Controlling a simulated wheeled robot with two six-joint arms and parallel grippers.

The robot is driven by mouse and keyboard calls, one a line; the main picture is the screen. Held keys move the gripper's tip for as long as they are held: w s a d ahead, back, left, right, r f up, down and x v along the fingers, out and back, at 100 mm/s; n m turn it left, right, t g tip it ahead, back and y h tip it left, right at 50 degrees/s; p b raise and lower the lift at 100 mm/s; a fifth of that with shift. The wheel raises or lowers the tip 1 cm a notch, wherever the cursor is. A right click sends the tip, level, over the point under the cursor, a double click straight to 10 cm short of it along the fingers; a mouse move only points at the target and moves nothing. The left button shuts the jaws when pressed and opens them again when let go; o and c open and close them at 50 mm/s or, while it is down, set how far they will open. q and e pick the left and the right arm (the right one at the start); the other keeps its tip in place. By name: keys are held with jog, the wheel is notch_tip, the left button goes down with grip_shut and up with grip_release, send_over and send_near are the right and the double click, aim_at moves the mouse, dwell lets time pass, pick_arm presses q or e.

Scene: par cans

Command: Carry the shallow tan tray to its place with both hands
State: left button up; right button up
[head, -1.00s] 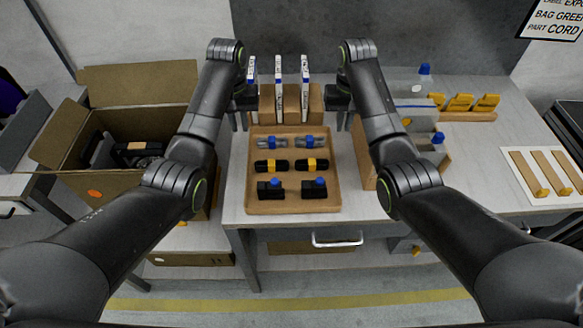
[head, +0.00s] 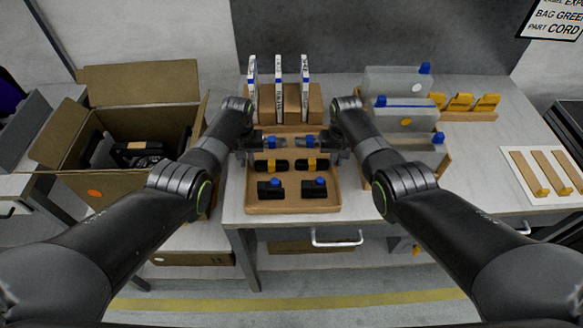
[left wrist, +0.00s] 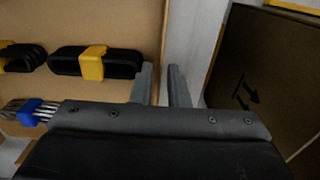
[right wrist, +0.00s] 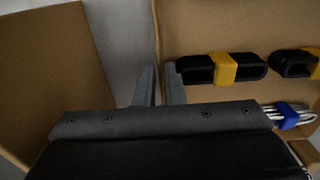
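The shallow tan tray (head: 293,208) lies on the grey workbench. It holds bundled cords with blue bands (head: 270,143), black bundles with yellow bands (head: 311,165) and black blocks with blue knobs (head: 270,188). My left gripper (head: 244,156) is at the tray's left wall. In the left wrist view its fingers (left wrist: 162,86) stand apart, on either side of the wall (left wrist: 164,40). My right gripper (head: 341,156) is at the right wall. In the right wrist view its fingers (right wrist: 160,86) stand apart with the wall (right wrist: 156,35) between them. The far tray corners are partly hidden.
A tan rack with upright white binders (head: 279,90) stands behind the tray. An open cardboard box (head: 100,185) is at left. Grey containers with blue caps (head: 410,118) stand close at right. A white board with tan strips (head: 545,172) lies further right.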

pick_arm(q)
jog(key=shift+f, duration=0.55)
pick_arm(e)
jog(key=shift+f, duration=0.5)
pick_arm(q)
jog(key=shift+c, duration=0.3)
pick_arm(e)
jog(key=shift+c, duration=0.3)
pick_arm(q)
grip_shut()
pick_arm(e)
grip_shut()
pick_arm(q)
jog(key=shift+w+r, duration=0.1)
jog(key=shift+r, duration=0.1)
pick_arm(e)
jog(key=shift+w+r, duration=0.1)
jog(key=shift+r, duration=0.1)
